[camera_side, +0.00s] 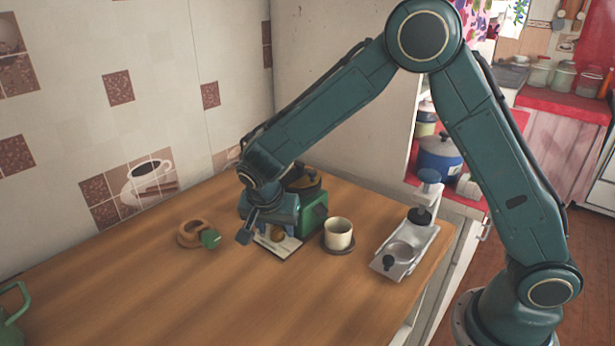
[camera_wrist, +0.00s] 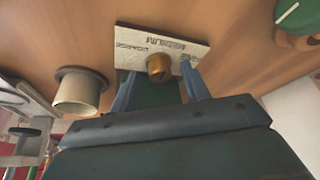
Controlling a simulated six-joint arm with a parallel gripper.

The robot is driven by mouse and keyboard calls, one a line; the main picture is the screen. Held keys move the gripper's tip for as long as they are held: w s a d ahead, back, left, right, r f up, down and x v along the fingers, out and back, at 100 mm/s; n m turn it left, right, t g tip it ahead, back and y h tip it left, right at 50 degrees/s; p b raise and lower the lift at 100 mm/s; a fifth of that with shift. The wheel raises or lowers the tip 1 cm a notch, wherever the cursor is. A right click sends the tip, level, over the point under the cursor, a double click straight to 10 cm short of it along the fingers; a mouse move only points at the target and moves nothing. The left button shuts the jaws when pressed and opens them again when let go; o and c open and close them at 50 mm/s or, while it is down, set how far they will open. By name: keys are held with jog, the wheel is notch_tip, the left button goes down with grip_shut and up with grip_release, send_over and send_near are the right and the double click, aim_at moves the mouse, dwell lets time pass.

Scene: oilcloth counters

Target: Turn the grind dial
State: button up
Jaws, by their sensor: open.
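The grind dial is a brass knob (camera_wrist: 159,67) on a pale plate (camera_wrist: 187,50) lettered with words such as coarse and medium. The knob also shows in the side view (camera_side: 277,234), low at the front of the green grinder (camera_side: 315,212), which my arm partly hides. My gripper (camera_side: 267,231) is open and points down at the dial. In the wrist view its two blue fingers (camera_wrist: 158,72) stand either side of the knob, with gaps showing. I cannot tell whether either finger touches it.
A cream cup (camera_side: 338,232) on a dark saucer stands close right of the grinder. A metal stand with a tray (camera_side: 405,252) is farther right. A wooden ring with a green knob (camera_side: 194,234) lies to the left.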

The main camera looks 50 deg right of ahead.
jog(key=c, duration=1)
jog(key=shift+n, duration=0.3)
jog(key=shift+s+d+n+t+y, duration=0.1)
jog(key=shift+n+t+y, duration=0.35)
jog(key=shift+n, duration=0.85)
jog(key=shift+s+d+n+t+y, duration=0.1)
jog(key=shift+n+t+y, duration=0.3)
jog(key=shift+n, duration=0.9)
jog(key=o, duration=1)
